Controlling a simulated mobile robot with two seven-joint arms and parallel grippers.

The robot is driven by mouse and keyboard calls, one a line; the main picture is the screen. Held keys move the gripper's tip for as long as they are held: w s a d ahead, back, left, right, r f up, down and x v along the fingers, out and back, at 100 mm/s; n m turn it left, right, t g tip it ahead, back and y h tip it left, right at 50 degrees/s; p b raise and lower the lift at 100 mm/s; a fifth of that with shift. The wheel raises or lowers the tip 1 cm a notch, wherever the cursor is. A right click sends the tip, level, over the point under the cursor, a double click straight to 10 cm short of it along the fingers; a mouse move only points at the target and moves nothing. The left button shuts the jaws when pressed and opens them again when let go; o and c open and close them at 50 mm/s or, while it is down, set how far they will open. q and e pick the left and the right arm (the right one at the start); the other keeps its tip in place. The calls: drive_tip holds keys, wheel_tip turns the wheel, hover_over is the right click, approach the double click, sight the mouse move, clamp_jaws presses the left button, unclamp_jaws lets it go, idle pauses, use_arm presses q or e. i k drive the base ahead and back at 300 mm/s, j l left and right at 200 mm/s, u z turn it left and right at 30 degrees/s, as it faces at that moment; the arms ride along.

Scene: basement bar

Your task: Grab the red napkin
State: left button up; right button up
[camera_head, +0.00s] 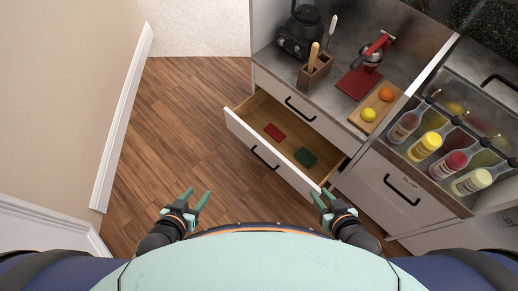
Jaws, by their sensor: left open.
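The red napkin (274,132) lies flat in the left part of an open drawer (262,107). A dark green napkin (305,157) lies in the same drawer, to its right and nearer to me. My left gripper (197,199) is open and empty over the wood floor, left of and below the drawer. My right gripper (323,195) is near the drawer's right front corner, with its fingers apart and nothing seen between them.
The counter holds a wooden utensil holder (315,72), a red-based juicer (358,83) and a board with fruit (369,115). Floor at left is clear.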

sight(271, 130)
drive_tip(key=i+j+z, duration=0.1)
drive_tip(key=z, duration=0.25)
drive_tip(key=j+z, duration=0.1)
drive_tip(key=z, duration=0.25)
drive_tip(key=i+j+z, duration=0.1)
drive_tip(key=z, duration=0.2)
drive_tip(key=i+j+z, duration=0.1)
drive_tip(key=j+z, duration=0.15)
drive_tip(key=j, duration=0.2)
drive_tip(key=i+j+z, duration=0.1)
drive_tip(key=j+z, duration=0.15)
drive_tip(key=j, duration=0.15)
drive_tip(key=j+z, duration=0.25)
drive_tip(key=j, duration=1.6)
drive_tip(key=i, duration=0.1)
